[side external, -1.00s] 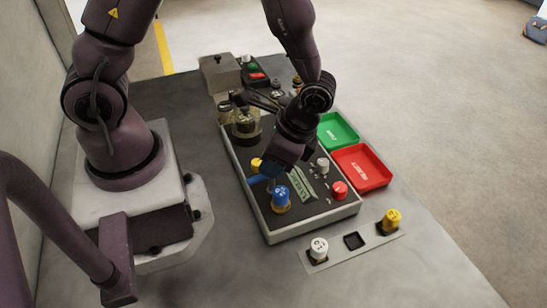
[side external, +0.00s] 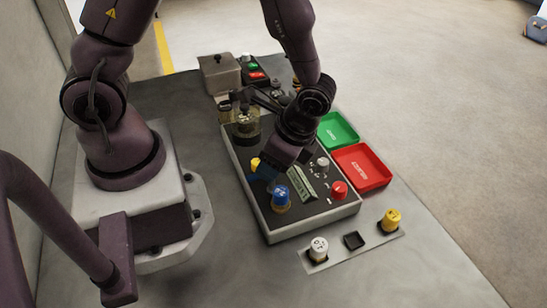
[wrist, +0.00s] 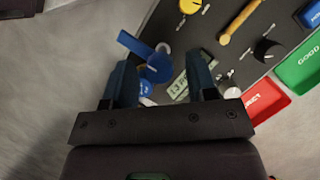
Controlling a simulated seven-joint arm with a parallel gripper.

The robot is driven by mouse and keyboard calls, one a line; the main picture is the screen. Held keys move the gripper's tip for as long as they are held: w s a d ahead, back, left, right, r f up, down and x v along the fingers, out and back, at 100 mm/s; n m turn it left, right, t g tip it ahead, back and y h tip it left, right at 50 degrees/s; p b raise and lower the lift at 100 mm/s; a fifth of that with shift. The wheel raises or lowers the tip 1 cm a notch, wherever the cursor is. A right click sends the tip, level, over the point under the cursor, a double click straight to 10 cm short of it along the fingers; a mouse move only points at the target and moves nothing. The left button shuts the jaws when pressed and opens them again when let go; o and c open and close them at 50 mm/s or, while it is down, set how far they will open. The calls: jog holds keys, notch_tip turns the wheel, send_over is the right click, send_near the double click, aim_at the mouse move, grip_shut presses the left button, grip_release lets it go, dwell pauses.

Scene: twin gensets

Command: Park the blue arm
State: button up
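The blue arm (wrist: 135,44) is a short flat bar on a round blue hub (wrist: 158,69) in the wrist view. It points up and left from the hub, out over the panel's edge. My gripper (wrist: 163,70) is open, with one dark blue finger on each side of the hub; I cannot tell whether either touches it. In the side view my gripper (side external: 276,170) is low over the panel, behind the blue-topped knob (side external: 281,195), and hides most of the blue arm.
The panel (side external: 268,226) also carries a yellow knob (wrist: 189,5), a red knob (side external: 339,188) and a small display (wrist: 180,88). Green (side external: 337,129) and red (side external: 362,167) trays sit beside it. A strip in front holds white (side external: 318,249) and yellow (side external: 390,219) capped pieces.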

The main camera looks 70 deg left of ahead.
jog(key=v, duration=1.3)
jog(key=s+a+r+n+t+h, duration=0.3)
jog(key=s+a+r+n+t, duration=0.5)
jog(key=r, duration=0.4)
jog(key=shift+a+n+t, duration=0.15)
jog(key=shift+n+t, duration=0.15)
jog(key=shift+n, duration=0.3)
